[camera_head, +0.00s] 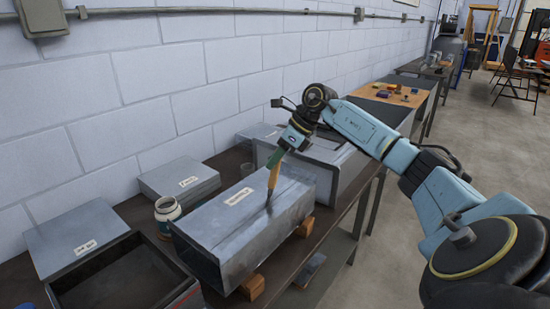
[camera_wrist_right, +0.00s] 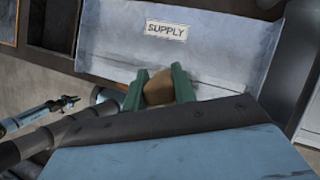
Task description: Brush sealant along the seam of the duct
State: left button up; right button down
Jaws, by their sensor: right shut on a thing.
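The duct (camera_head: 222,222) is a long grey metal box lying on wooden blocks on the bench. It has a white label on top, which reads SUPPLY in the right wrist view (camera_wrist_right: 205,62). My right gripper (camera_head: 279,158) is shut on the brush (camera_head: 272,182), which has a wooden handle. The brush points down, its dark bristles at the duct's top near a dark line; I cannot tell how firmly they touch. In the right wrist view the green fingers flank the brown handle (camera_wrist_right: 158,92). A light blue arm at the left there seems to be my left one; its jaws are unclear.
An open jar (camera_head: 167,213) stands left of the duct. Another grey duct piece (camera_head: 325,158) stands behind. The block wall bounds the bench; the floor at right is open.

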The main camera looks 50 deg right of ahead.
jog(key=shift+d+p, duration=0.6)
jog(key=shift+d, duration=0.95)
jog(key=d, duration=0.1)
jog(key=d+p, duration=0.1)
jog(key=shift+w+d+r, duration=0.15)
jog(key=shift+w+d, duration=0.1)
jog(key=shift+d, duration=0.15)
jog(key=d+p, duration=0.1)
jog(key=d, duration=0.2)
jog(key=shift+w, duration=0.1)
